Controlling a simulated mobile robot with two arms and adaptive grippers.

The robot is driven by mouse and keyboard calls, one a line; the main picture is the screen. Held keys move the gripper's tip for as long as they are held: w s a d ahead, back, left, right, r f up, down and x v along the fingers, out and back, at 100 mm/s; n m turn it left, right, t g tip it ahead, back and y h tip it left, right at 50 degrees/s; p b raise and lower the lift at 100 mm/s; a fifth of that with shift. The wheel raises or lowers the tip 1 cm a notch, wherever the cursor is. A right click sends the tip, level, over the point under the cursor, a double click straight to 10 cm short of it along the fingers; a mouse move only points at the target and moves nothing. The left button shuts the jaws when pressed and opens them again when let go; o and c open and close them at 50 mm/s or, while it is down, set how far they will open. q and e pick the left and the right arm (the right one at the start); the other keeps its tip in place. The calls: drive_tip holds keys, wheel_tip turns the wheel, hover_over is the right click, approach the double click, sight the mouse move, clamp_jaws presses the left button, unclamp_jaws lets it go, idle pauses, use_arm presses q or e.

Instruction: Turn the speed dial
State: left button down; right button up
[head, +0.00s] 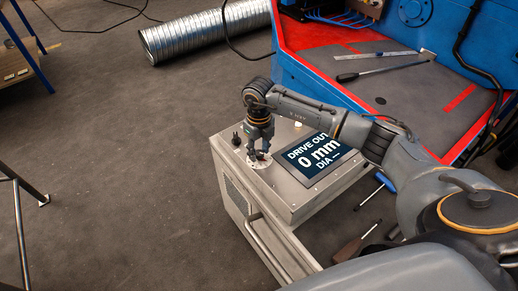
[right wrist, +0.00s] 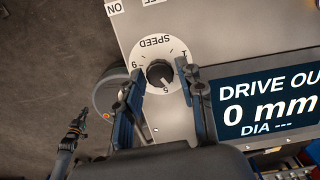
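The speed dial is a dark round knob (right wrist: 160,73) on a white disc marked SPEED, and in the head view the disc (head: 259,163) shows at the console's near left part. My right gripper (head: 260,153) points down over it. A light mark on the knob seems to face the number at the picture's lower side. I cannot tell the fingers' exact height. My left gripper is not clearly seen.
The grey console (head: 290,207) has a display (head: 318,158) reading "DRIVE OUT 0 mm" right of the dial, a black control (head: 236,138) at its left edge and a front handle (head: 268,247). A blue machine (head: 320,70) stands behind it. A spiral duct (head: 205,32) lies on open floor.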

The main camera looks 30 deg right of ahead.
clamp_jaws()
drive_tip(key=shift+f+n+b, duration=0.1)
drive_tip(key=shift+n+b, duration=0.2)
drive_tip(key=shift+b, duration=0.1)
drive_tip(key=n+b, duration=0.3)
drive_tip(key=shift+w+d+f, duration=0.1)
drive_tip(key=shift+r+n+y+b, duration=0.2)
drive_tip(key=shift+n+y+b, duration=0.15)
drive_tip(key=shift+n, duration=0.55)
drive_tip(key=o, duration=0.5)
unclamp_jaws()
